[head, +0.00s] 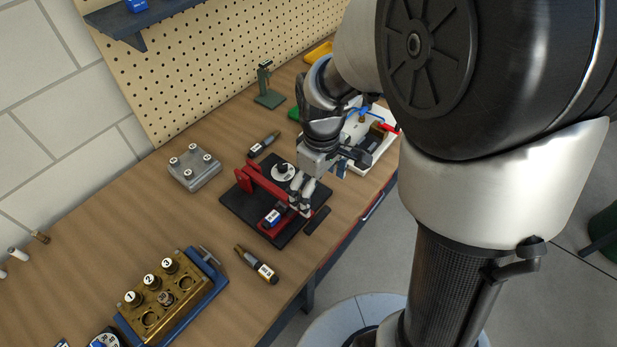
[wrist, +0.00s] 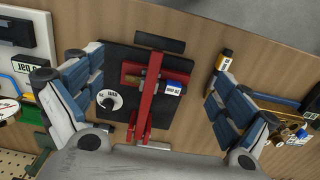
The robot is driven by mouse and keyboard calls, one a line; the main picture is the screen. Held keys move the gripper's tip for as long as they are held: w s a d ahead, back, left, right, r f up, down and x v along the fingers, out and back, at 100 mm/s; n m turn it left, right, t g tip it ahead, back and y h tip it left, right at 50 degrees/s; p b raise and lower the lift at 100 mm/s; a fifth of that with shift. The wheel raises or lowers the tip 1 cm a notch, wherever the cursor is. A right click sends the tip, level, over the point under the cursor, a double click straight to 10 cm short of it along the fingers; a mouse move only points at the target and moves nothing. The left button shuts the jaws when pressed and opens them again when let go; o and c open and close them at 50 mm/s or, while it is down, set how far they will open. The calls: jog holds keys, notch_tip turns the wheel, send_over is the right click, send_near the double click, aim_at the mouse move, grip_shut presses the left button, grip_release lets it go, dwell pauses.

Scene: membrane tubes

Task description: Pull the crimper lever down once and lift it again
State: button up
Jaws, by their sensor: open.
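The crimper is a red press on a black base plate (head: 237,203), standing on the wooden bench; it also shows in the middle of the wrist view. Its red lever (wrist: 147,103) runs lengthwise over the base in the wrist view. A blue-labelled cylinder (wrist: 172,87) lies in the red cradle beside the lever, and shows in the head view (head: 272,217). A white round dial (wrist: 109,99) sits on the base. My gripper (head: 304,194) is above the crimper; in the wrist view its fingers (wrist: 150,82) are spread wide on both sides of it. No contact with the lever is visible.
A brass block with numbered caps (head: 160,302) stands at the front left. A grey block with posts (head: 194,168) is behind it. Dark labelled tools lie on either side of the crimper, one in front (head: 257,264). A white tray (head: 386,150) is right of my gripper.

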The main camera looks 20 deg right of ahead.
aim_at(318, 218)
notch_tip(318, 218, down, 12)
jog(key=b, duration=0.3)
jog(key=shift+f, duration=0.2)
jog(key=shift+c, duration=0.6)
